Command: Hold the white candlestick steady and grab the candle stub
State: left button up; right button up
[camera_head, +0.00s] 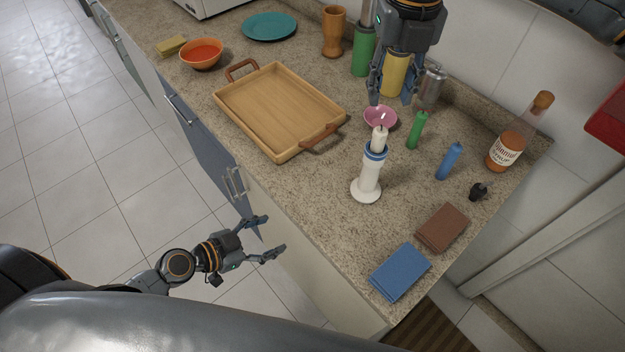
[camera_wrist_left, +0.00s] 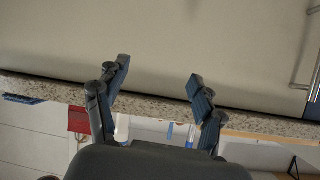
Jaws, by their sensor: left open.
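The white candlestick (camera_head: 369,178) stands upright on the speckled counter near its front edge, with a blue ring around its top. The white candle stub (camera_head: 380,138) sits upright in it. My left gripper (camera_head: 276,234) is open and empty, in front of the counter and below its top, left of the candlestick in the head view. Its two spread fingers also show in the left wrist view (camera_wrist_left: 159,75), with the counter edge behind them. My right gripper (camera_head: 391,98) points down above the back of the counter, behind the candle stub. Its fingers are apart with nothing visibly held.
A wooden tray (camera_head: 280,108) lies left of the candlestick. Blue (camera_head: 400,272) and brown (camera_head: 442,228) folded cloths lie at the front right. A bottle (camera_head: 504,151) stands at right.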

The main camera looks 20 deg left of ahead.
pick_arm(q)
jog(key=d+r, duration=0.1)
jog(key=r, duration=0.1)
jog(key=d+r+m+h, duration=0.1)
jog(key=r, duration=0.1)
jog(key=d+r+h, duration=0.1)
jog(key=r, duration=0.2)
jog(key=shift+s+d+m, duration=0.3)
jog(key=shift+s, duration=0.1)
jog(key=n+t+h, duration=0.1)
jog(key=t+h, duration=0.2)
send_near(365, 159)
jog(key=x, duration=1.2)
jog(key=shift+d, duration=0.15)
